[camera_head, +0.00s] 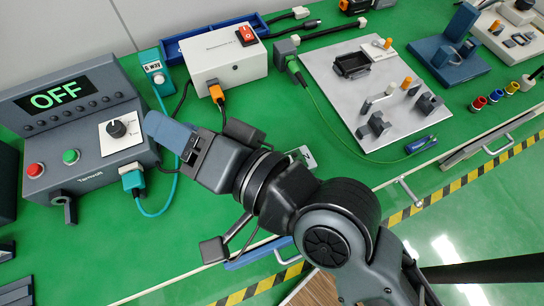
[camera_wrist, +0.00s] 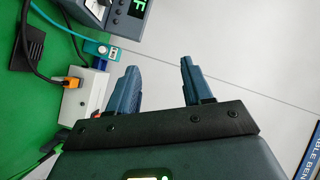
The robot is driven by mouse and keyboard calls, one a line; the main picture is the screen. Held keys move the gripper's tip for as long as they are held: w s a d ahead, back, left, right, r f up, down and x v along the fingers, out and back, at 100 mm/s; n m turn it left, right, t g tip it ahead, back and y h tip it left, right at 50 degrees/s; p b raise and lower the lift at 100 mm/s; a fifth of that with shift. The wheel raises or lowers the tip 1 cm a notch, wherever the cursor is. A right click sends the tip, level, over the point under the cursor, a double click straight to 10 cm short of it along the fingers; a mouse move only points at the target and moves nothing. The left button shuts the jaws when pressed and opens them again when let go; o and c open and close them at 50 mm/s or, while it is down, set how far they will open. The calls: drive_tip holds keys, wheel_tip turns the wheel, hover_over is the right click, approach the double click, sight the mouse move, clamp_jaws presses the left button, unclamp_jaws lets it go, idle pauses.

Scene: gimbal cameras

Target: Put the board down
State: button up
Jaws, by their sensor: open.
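A pale grey board (camera_head: 346,98) lies flat on the green bench top in the head view, right of centre. It carries a black tray-like holder, dark blocks and small orange-topped posts. My gripper (camera_head: 166,130) is well to the left of the board, above the bench between the grey tester box and the white switch box. In the wrist view, the two blue fingers of my gripper (camera_wrist: 158,66) stand apart with nothing between them. The board does not show in the wrist view.
The tester (camera_head: 75,128) reads OFF, with a black knob and red and green buttons. The white box (camera_head: 222,60) has a red switch. A teal cable and a thin green cable cross the bench. Blue fixtures (camera_head: 448,58) stand right. Green surface is free below the white box.

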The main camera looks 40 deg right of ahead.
drive_tip(key=s+d+f+n+h, duration=0.1)
drive_tip(key=s+d+f+n, duration=0.1)
drive_tip(key=s+d, duration=0.3)
drive_tip(key=s+d+f+n+g+h, duration=0.1)
drive_tip(key=s+d+n, duration=0.3)
drive_tip(key=s, duration=0.7)
drive_tip(key=s+d+f+n+h, duration=0.2)
drive_tip(key=s+d+f+n, duration=0.1)
drive_tip(key=s+d, duration=0.3)
drive_tip(key=shift+s+f, duration=0.5)
drive_tip(key=shift+s, duration=0.45)
